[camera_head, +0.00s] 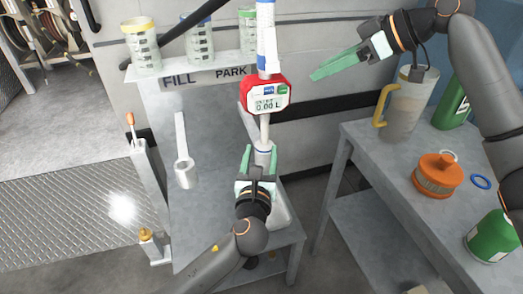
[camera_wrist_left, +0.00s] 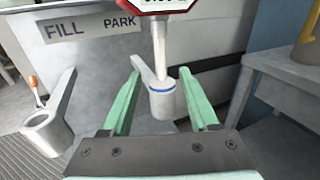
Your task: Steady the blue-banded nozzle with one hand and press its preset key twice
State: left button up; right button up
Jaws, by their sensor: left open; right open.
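The blue-banded nozzle (camera_head: 266,50) hangs upright, with a white-and-blue handle above a red-framed meter (camera_head: 265,97). The meter's screen reads 0.00 L, with a blue key (camera_head: 268,91) and a green key (camera_head: 283,88) above it. Its spout (camera_wrist_left: 159,45) goes down into the grey blue-banded PARK cup (camera_wrist_left: 163,102). My left gripper (camera_head: 260,153) is open, with one green finger to each side of the cup; I cannot tell whether they touch it. My right gripper (camera_head: 317,76) is open and empty, right of the meter and apart from it.
The empty FILL cup (camera_wrist_left: 48,132) is to the left. Several banded beakers, one yellow-banded (camera_head: 143,47), stand on the shelf above. The right-hand bench (camera_head: 375,180) holds a jug (camera_head: 409,108), an orange filter (camera_head: 438,176) and green containers. A lever (camera_head: 133,128) stands at left.

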aim_at(265, 122)
pick_arm(q)
jog(key=w, duration=0.8)
jog(key=w+d, duration=0.1)
jog(key=w, duration=0.3)
jog(key=shift+w+r, duration=0.25)
jog(key=shift+w, duration=0.05)
grip_shut()
dwell(1.2)
pick_arm(e)
grip_shut()
